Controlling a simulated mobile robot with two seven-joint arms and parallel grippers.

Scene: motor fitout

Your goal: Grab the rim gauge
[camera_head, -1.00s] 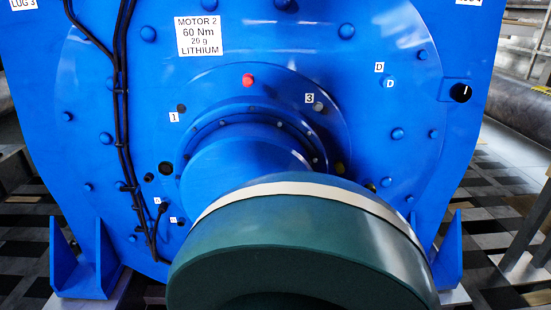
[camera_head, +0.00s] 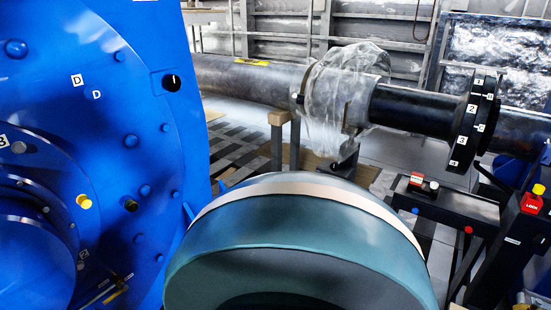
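I cannot pick out the rim gauge for certain. A black tray-like stand (camera_head: 452,207) at the right carries a small item with a red and white label (camera_head: 416,180) and a small light-topped piece (camera_head: 432,186). These are too small to tell what they are. A black coupling flange (camera_head: 474,120) with numbered white tags sits on the shaft above the stand. Neither of my grippers is in view.
The blue motor (camera_head: 150,150) fills the left. A long grey pipe (camera_head: 245,84) and plastic wrap (camera_head: 335,95) run behind. A red LOCK box (camera_head: 533,203) with a yellow button stands far right.

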